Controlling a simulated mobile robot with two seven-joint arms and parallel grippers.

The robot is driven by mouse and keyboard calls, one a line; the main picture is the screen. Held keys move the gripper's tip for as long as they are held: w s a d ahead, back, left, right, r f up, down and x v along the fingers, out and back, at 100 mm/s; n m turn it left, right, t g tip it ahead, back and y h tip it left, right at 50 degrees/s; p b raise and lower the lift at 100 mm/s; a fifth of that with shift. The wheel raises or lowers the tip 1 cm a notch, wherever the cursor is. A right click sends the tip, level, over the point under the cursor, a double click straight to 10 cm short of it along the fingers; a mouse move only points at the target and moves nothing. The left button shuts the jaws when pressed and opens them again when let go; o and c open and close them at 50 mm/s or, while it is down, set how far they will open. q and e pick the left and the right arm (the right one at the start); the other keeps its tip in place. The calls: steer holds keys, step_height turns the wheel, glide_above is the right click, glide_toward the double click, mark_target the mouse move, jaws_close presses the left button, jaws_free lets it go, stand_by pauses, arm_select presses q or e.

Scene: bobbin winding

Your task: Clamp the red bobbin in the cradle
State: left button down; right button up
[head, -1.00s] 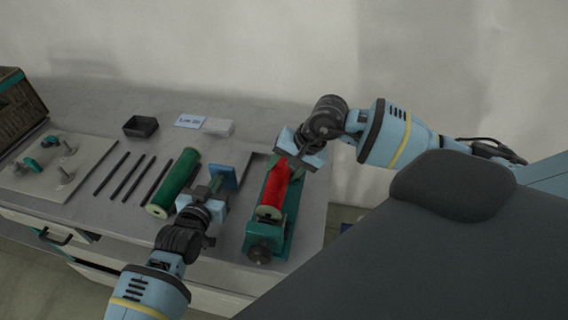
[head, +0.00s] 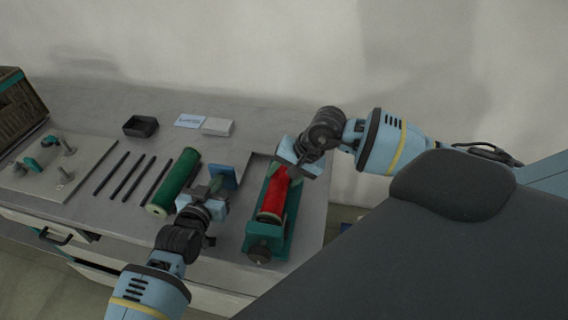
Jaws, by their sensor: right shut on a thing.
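The red bobbin (head: 273,199) lies lengthwise in the green cradle (head: 253,232), its pale near end facing the cradle's dark round knob (head: 258,252). My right gripper (head: 291,171) is shut on the bobbin's far end, covering that end and the far part of the cradle. How fully the bobbin is seated is hard to tell. My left gripper (head: 217,187) hovers left of the cradle, beside the green bobbin (head: 174,182). Its fingers are partly hidden by its own body, so its opening is unclear.
Several dark rods (head: 127,178) lie left of the green bobbin. A pegged board (head: 50,165) is at far left. A black tray (head: 140,126), a label card (head: 189,121) and a white block (head: 218,127) stand at the back.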

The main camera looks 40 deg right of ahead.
arm_select(q)
steer(key=shift+d, duration=0.1)
steer(key=shift+s, duration=0.1)
arm_select(e)
steer(key=o, duration=1.2)
steer(key=shift+f, duration=0.1)
